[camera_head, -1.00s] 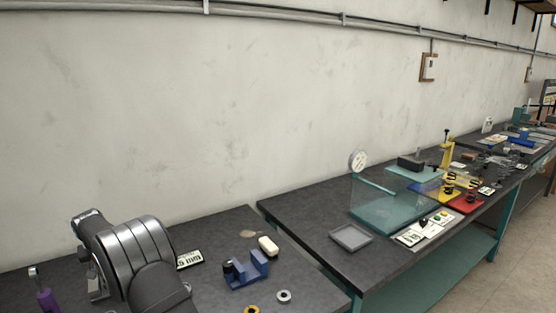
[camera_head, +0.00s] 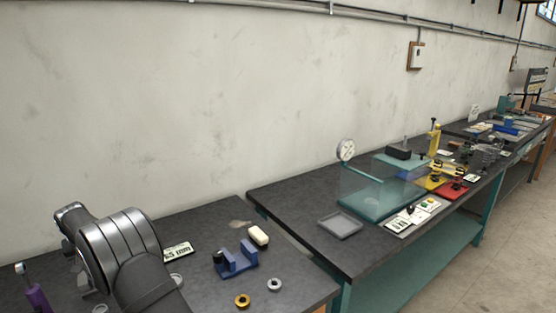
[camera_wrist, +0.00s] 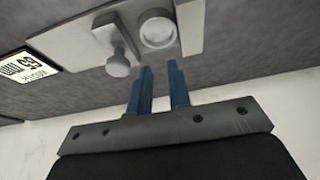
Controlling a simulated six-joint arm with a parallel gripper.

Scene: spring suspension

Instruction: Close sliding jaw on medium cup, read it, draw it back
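My gripper (camera_wrist: 162,88) shows in the wrist view with two blue fingers, a narrow gap between them and nothing visible in it. The fingertips point at a light grey metal fixture (camera_wrist: 186,22). On it are a round, shallow cup-like part (camera_wrist: 158,31), just beyond the fingertips, and a knobbed post (camera_wrist: 118,62) to its left. I cannot tell which part is the sliding jaw, nor whether the fingertips touch anything. In the head view my arm hides the gripper and the fixture. A number card (camera_head: 177,249) lies beside my arm; it appears to read 65 mm.
A blue block fixture (camera_head: 238,262), a cream block (camera_head: 258,235), a brass ring (camera_head: 242,301) and a silver ring (camera_head: 274,284) lie right of my arm. A purple-handled tool (camera_head: 38,297) is at left. Another bench with a grey tray (camera_head: 340,225) stands to the right.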

